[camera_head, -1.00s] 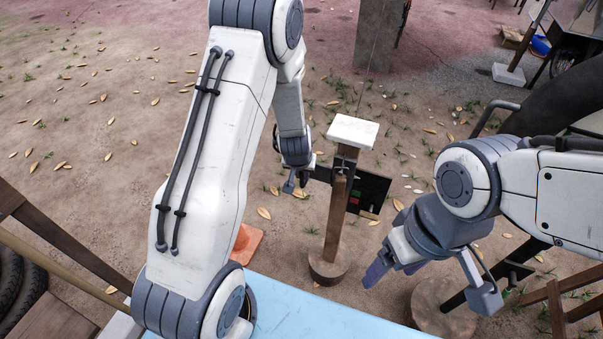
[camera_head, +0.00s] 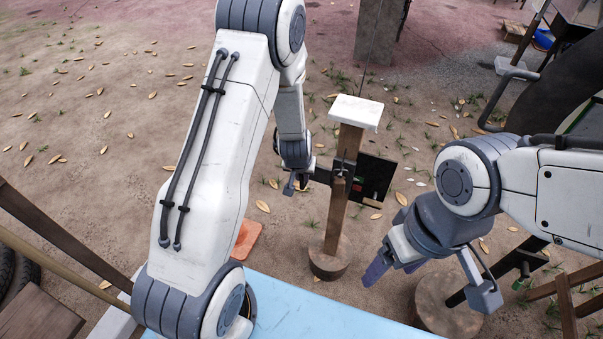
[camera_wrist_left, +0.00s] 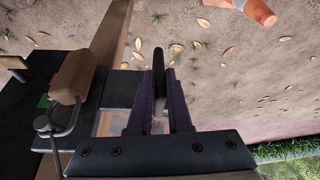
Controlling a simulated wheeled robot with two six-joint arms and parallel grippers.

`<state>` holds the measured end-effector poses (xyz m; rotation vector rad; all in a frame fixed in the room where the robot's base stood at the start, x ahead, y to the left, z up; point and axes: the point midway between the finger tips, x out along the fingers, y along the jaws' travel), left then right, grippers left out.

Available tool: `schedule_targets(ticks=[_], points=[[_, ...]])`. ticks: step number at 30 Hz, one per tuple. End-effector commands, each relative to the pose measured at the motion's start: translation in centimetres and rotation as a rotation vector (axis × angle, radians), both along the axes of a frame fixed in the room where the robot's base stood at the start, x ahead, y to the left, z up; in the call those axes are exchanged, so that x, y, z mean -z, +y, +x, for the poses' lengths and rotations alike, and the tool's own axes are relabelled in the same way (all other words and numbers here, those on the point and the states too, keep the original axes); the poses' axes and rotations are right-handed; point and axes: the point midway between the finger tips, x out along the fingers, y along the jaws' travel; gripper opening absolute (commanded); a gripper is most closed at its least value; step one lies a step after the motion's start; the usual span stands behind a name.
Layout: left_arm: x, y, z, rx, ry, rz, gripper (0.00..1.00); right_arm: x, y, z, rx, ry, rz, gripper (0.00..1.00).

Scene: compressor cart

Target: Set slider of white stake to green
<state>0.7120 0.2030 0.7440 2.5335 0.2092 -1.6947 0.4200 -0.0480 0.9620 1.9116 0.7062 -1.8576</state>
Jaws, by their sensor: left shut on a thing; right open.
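The stake is a wooden post (camera_head: 338,218) with a white top (camera_head: 357,112), standing upright on a round wooden foot. A black board (camera_head: 376,182) is fixed on it, with small red and green patches partly hidden by the post. My left gripper (camera_head: 297,187) is left of the post at board height. In the left wrist view its fingers (camera_wrist_left: 160,112) are shut on a slim black handle (camera_wrist_left: 158,72), beside a dark bar (camera_wrist_left: 115,90). A green patch (camera_wrist_left: 45,101) shows on the board at the left there. My right gripper (camera_head: 428,283) is open and empty, right of the post.
An orange cone (camera_head: 246,240) lies behind my left arm. A light blue surface (camera_head: 300,310) is at the bottom. A round wooden block (camera_head: 435,305) stands under my right gripper. Wooden bars and tyres are at the lower left. Sandy ground with leaves surrounds the stake.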

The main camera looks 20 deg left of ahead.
Motion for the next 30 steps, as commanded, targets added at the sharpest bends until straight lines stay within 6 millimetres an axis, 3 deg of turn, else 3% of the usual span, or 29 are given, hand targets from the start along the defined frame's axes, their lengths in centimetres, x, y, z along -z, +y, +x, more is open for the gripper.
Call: schedule_targets(ticks=[8,9,11,23,30], points=[[0.0,0.1,-0.1,-0.004,0.002,-0.001,0.00,0.0,0.0,0.0,0.000,0.000,0.000,0.77],[0.0,0.1,-0.1,-0.004,0.002,-0.001,0.24,0.0,0.0,0.0,0.000,0.000,0.000,0.77],[0.0,0.1,-0.1,-0.003,0.002,-0.001,0.46,-0.1,0.0,0.0,0.000,0.000,0.000,0.77],[-0.6,0.0,-0.2,-0.001,-0.001,0.000,0.46,-0.2,0.0,0.0,0.000,0.000,0.000,0.77],[-4.8,-0.3,-1.7,-0.001,-0.002,-0.001,0.46,-1.7,0.0,0.0,0.000,0.000,0.000,0.77]])
